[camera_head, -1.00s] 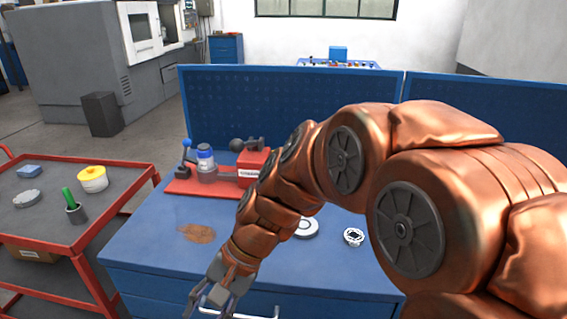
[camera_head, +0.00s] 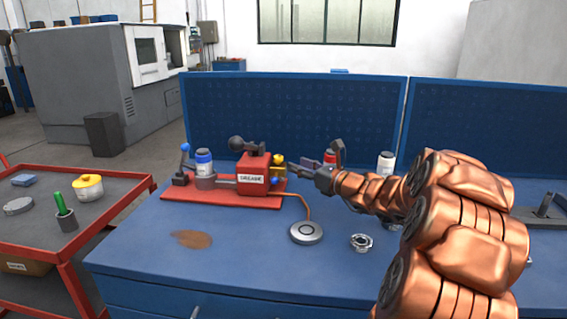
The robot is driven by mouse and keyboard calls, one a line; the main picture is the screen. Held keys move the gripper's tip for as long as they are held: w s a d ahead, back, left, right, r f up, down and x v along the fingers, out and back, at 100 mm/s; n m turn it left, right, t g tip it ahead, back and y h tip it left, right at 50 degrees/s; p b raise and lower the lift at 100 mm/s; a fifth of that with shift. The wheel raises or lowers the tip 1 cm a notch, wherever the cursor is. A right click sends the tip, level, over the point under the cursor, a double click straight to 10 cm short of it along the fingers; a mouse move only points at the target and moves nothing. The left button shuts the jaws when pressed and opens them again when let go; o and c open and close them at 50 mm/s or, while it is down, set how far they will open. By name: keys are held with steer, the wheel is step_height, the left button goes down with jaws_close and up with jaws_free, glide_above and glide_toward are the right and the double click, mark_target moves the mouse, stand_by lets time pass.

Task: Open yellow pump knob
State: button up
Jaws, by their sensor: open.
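The yellow knob (camera_head: 278,161) shows at the right side of the red pump box (camera_head: 254,176), which carries a white label and sits on a red base plate (camera_head: 222,198) on the blue workbench. My gripper (camera_head: 292,168) is open just right of the knob, with its fingers pointing left toward it. I cannot tell whether the fingers touch the knob or lie around it. A small blue knob (camera_head: 274,181) is just below the yellow one. A dark lever (camera_head: 247,147) is on top of the box.
A blue-capped jar (camera_head: 204,162) and a blue-tipped lever (camera_head: 184,160) stand left of the box. An orange hose leads to a round grey disc (camera_head: 306,232). A metal fitting (camera_head: 361,242) lies right of it. A red cart (camera_head: 50,215) stands at left. The bench's front left is mostly clear.

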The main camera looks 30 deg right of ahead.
mark_target(282, 158)
steer(key=shift+x, duration=3.55)
steer(key=shift+a, duration=0.1)
steer(key=shift+c, duration=0.2)
jaws_close()
